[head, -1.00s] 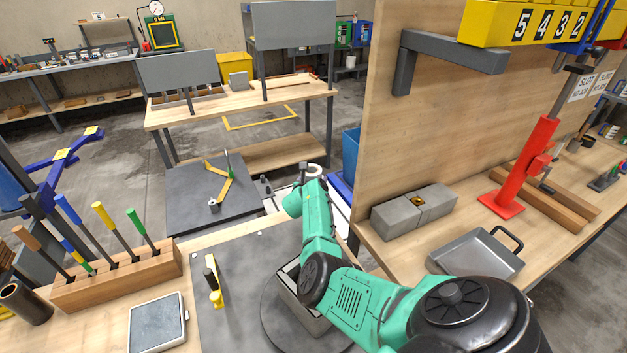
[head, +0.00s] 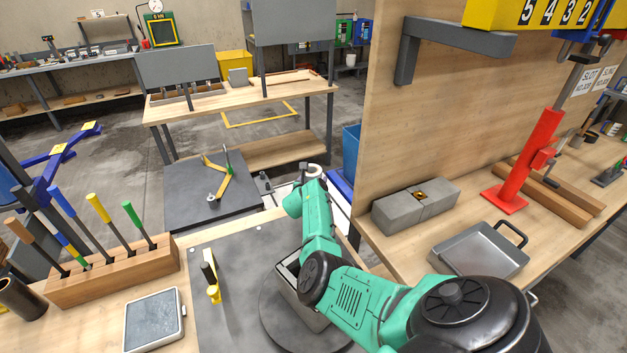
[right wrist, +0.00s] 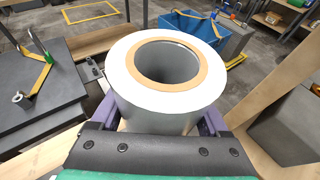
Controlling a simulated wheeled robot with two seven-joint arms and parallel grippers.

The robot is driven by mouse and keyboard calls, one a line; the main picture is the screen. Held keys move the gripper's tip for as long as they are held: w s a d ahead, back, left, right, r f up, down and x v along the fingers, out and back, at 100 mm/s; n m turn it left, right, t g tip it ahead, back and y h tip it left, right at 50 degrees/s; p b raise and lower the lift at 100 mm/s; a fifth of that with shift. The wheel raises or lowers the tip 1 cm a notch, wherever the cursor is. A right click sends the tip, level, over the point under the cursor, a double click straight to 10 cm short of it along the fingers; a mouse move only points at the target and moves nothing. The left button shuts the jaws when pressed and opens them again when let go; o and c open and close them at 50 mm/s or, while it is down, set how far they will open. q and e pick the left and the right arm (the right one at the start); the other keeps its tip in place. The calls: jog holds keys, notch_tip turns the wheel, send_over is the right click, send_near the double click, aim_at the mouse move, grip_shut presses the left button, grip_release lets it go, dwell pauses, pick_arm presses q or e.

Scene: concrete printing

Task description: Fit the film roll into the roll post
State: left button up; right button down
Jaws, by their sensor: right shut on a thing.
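The film roll (right wrist: 124,72) is a thick white cylinder with a tan core ring and an open bore facing up in the right wrist view. My right gripper (right wrist: 160,118) is shut on it, with purple fingers at both sides. In the head view the roll (head: 314,169) is small and mostly hidden by my green right arm. A three-legged yellow stand with a green upright (head: 226,166) is on the dark table beyond; I cannot tell whether it is the roll post. The roll is apart from it. My left gripper is out of view.
The dark table (head: 190,185) also holds small metal parts. A tool block (head: 115,272) is at left and a dark mat (head: 235,270) in front. A tall wooden panel (head: 450,130) stands at right. A blue bin (right wrist: 190,27) lies beyond the roll.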

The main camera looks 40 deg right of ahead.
jog(key=shift+f+b, duration=4.7)
jog(key=shift+f, duration=0.3)
grip_release()
notch_tip(320, 180, up, 20)
jog(key=p, duration=0.6)
